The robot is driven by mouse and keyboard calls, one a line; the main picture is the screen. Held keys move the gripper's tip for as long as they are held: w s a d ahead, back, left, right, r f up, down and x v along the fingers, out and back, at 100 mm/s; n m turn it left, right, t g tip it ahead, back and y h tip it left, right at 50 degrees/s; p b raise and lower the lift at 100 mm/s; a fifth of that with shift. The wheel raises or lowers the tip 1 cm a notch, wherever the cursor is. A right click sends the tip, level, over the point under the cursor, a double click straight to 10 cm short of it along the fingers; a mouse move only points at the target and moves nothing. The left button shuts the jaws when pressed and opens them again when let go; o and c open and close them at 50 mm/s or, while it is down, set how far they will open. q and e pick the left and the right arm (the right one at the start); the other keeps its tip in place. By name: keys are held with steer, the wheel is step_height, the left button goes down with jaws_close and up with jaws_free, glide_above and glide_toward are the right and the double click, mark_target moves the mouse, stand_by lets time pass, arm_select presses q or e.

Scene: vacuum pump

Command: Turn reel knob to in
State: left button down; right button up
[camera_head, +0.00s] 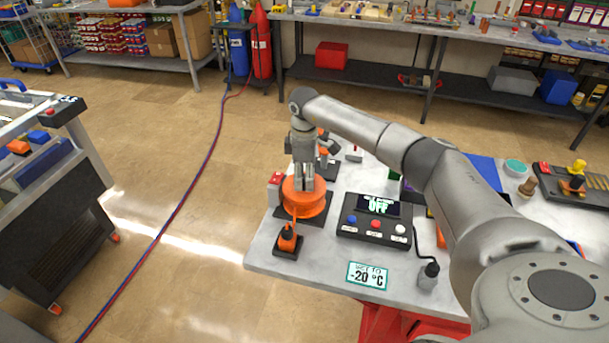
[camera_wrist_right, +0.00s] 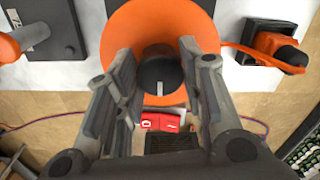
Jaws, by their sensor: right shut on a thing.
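The orange reel (camera_head: 308,206) stands on a black base at the near left corner of the table. In the right wrist view, the reel (camera_wrist_right: 118,45) has a dark round knob (camera_wrist_right: 158,72) with a white mark at its middle. The mark points toward the bottom of that picture. My right gripper (camera_head: 304,184) points down over the reel. In the wrist view, its fingers (camera_wrist_right: 160,80) are on either side of the knob and shut on it. In the head view the knob is hidden by the gripper. My left gripper is in neither view.
A control box (camera_head: 376,220) with buttons and a lit display reading OFF stands right of the reel. An orange hose runs from the reel to an orange fitting (camera_head: 288,239) in front. A red-topped item (camera_head: 276,180) stands left behind. A -20 °C sign (camera_head: 367,276) is at the table's front edge.

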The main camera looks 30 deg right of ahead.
mark_target(304, 178)
steer(key=shift+r, duration=0.1)
steer(key=o, duration=1)
steer(key=shift+o, duration=0.2)
step_height(304, 178, up, 12)
steer(key=shift+a, duration=0.1)
stand_by(0.3)
